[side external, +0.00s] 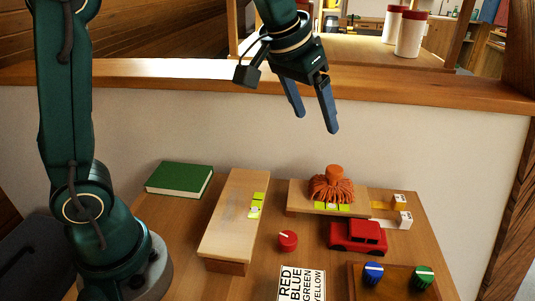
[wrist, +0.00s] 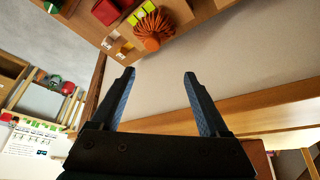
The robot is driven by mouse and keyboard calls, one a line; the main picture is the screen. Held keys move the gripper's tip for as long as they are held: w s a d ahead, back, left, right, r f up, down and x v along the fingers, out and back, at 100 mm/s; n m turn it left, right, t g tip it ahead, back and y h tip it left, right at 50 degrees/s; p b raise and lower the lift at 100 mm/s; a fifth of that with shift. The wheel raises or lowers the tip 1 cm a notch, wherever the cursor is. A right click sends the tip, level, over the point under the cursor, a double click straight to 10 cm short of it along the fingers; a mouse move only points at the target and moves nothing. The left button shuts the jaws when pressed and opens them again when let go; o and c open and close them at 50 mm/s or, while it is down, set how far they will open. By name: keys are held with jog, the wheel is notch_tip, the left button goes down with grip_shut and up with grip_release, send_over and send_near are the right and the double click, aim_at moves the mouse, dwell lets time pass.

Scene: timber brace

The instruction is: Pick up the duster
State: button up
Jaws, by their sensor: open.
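The duster (side external: 331,187) has an orange-brown mop-like head of strands with a round orange knob on top. It stands on a small wooden platform (side external: 297,199) at the back right of the table. It also shows in the wrist view (wrist: 152,32), near the top middle. My gripper (side external: 315,122) is open and empty, high above the table and above the duster, slightly to its left in the side view. In the wrist view its two blue-grey fingers (wrist: 159,75) are spread apart, with the duster beyond them.
A red toy car (side external: 357,236) stands in front of the platform. A long wooden block (side external: 232,215), a green book (side external: 180,179), a red knob (side external: 287,241), a colour-word card (side external: 301,284) and a tray with blue and green knobs (side external: 397,287) lie around. A wooden ledge (side external: 190,70) runs behind.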

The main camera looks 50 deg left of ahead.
jog(key=g, duration=0.1)
send_over(335, 169)
jog(key=s, duration=0.1)
jog(key=f, duration=0.6)
jog(key=shift+s+a, duration=0.2)
jog(key=shift+a, duration=0.05)
jog(key=f, duration=0.2)
jog(key=f+g, duration=0.1)
jog(key=shift+w+d+f, duration=0.1)
jog(key=shift+d+f, duration=0.1)
jog(key=shift+f, duration=0.15)
jog(key=shift+x, duration=2.4)
jog(key=shift+c, duration=0.3)
grip_shut()
